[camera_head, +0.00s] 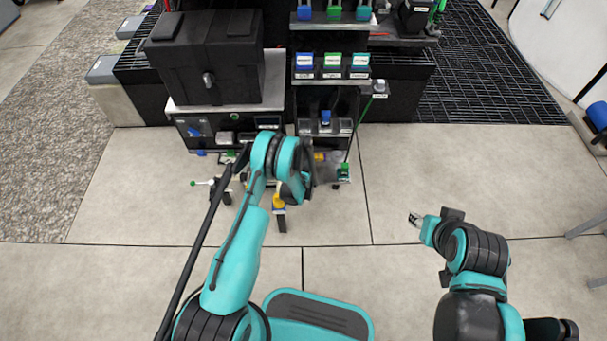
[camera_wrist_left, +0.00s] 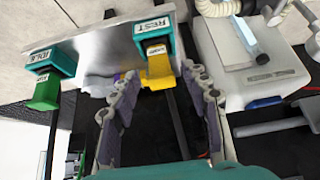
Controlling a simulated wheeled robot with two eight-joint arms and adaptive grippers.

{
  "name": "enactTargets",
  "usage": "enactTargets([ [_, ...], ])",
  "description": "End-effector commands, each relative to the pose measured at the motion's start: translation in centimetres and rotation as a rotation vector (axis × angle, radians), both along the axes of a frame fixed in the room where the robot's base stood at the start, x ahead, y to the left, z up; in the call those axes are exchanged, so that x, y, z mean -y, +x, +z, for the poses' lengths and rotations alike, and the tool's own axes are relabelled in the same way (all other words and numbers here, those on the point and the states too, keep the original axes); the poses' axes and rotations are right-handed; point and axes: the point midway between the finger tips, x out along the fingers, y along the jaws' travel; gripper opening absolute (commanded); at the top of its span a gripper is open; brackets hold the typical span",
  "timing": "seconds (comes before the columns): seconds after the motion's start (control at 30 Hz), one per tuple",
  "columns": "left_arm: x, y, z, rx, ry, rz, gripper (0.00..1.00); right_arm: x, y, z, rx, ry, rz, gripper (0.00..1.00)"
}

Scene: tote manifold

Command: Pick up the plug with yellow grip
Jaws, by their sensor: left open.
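The plug with the yellow grip (camera_wrist_left: 158,72) hangs from a teal socket block labelled REST (camera_wrist_left: 154,38) in the left wrist view. My left gripper (camera_wrist_left: 160,85) is open, its grey fingers on either side of the plug's lower end; I cannot tell whether they touch it. In the head view my left wrist largely hides this gripper. A small yellow patch (camera_head: 320,156) shows beside it there, and another yellow piece (camera_head: 278,201) lower left; I cannot tell which is the plug. My right gripper (camera_head: 414,219) is over bare floor at right, too small to read its jaws.
A green plug (camera_wrist_left: 46,93) hangs from a neighbouring teal block (camera_wrist_left: 52,62) on the same metal plate (camera_wrist_left: 105,45). A pale box-shaped housing (camera_wrist_left: 245,75) stands right of the fingers. A black case (camera_head: 205,60) sits on the rack at back left.

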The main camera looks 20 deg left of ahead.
Motion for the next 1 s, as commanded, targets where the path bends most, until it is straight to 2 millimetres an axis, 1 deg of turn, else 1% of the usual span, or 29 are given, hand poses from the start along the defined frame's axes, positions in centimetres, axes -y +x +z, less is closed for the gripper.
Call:
enactTargets([
  [0.03, -0.17, 0.44, -1.23, 0.000, 0.000, 0.000, 0.47, 0.00, 0.00, -0.87, 0.000, 0.000, 0.000, 0.40],
  [0.1, -0.28, 0.95, -1.87, 0.000, 0.000, 0.000, 0.47, 0.00, 0.00, -1.20, 0.000, 0.000, 0.000, 0.40],
  [0.17, -0.33, 1.18, -2.13, 0.000, 0.001, -0.001, 0.47, 0.00, 0.00, -1.28, 0.000, 0.000, 0.000, 0.40],
  [0.37, -0.33, 1.21, -1.95, 0.000, 0.000, -0.001, 0.47, 0.00, 0.01, -1.09, 0.000, 0.000, 0.000, 0.40],
  [0.4, -0.33, 1.21, -1.95, 0.000, 0.000, -0.001, 0.36, 0.00, 0.01, -1.09, 0.000, 0.000, 0.000, 0.40],
  [0.47, -0.33, 1.21, -1.94, 0.000, 0.000, -0.001, 0.20, 0.00, 0.01, -1.09, 0.000, 0.000, 0.000, 0.40],
  [0.5, -0.32, 1.21, -1.94, 0.000, 0.000, -0.001, 0.10, 0.00, 0.01, -1.09, 0.000, 0.000, 0.000, 0.40],
  [0.53, -0.32, 1.20, -1.95, 0.000, 0.000, -0.001, 0.02, 0.00, 0.01, -1.09, 0.000, 0.000, 0.000, 0.40],
  [0.57, -0.32, 1.20, -1.95, 0.000, 0.000, -0.001, 0.00, 0.00, 0.01, -1.09, 0.000, 0.000, 0.000, 0.40],
  [0.87, -0.32, 1.21, -1.88, 0.000, 0.000, -0.001, 0.00, 0.00, 0.00, -1.07, 0.000, 0.000, 0.000, 0.40],
  [1.0, -0.32, 1.20, -1.17, 0.000, 0.000, -0.001, 0.00, 0.00, 0.00, -0.67, 0.000, 0.000, 0.000, 0.40],
])
